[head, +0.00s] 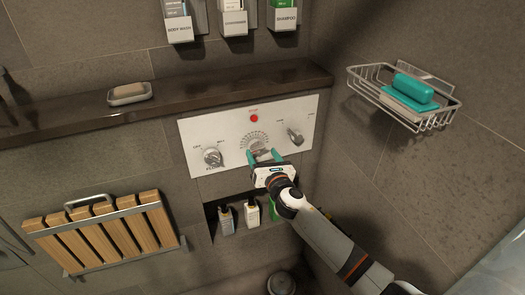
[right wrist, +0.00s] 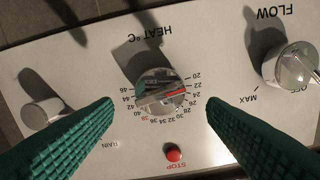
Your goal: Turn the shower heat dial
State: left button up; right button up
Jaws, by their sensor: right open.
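The heat dial (right wrist: 160,92) is a round metal knob with a scale of numbers around it, under the label HEAT °C in the right wrist view. In the head view the dial (head: 257,147) is in the middle of the white control panel (head: 220,130), partly covered by my gripper. My right gripper (head: 264,155) is open in front of it. In the right wrist view its green fingers (right wrist: 160,104) are spread to either side of the dial, with visible gaps and no clear contact. My left gripper is not in view.
The FLOW knob (right wrist: 288,66) and another knob (right wrist: 42,112) flank the dial; a red STOP button (right wrist: 173,153) is close by. A stone ledge (head: 200,94) runs above the panel. A niche with bottles (head: 251,212) is below. A wire soap basket (head: 372,90) hangs at right.

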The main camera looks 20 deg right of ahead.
aim_at(257, 147)
jog(key=shift+w+a, duration=0.1)
jog(key=shift+w, duration=1.3)
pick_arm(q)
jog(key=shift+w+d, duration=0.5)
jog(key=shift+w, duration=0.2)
pick_arm(e)
jog(key=c, duration=1)
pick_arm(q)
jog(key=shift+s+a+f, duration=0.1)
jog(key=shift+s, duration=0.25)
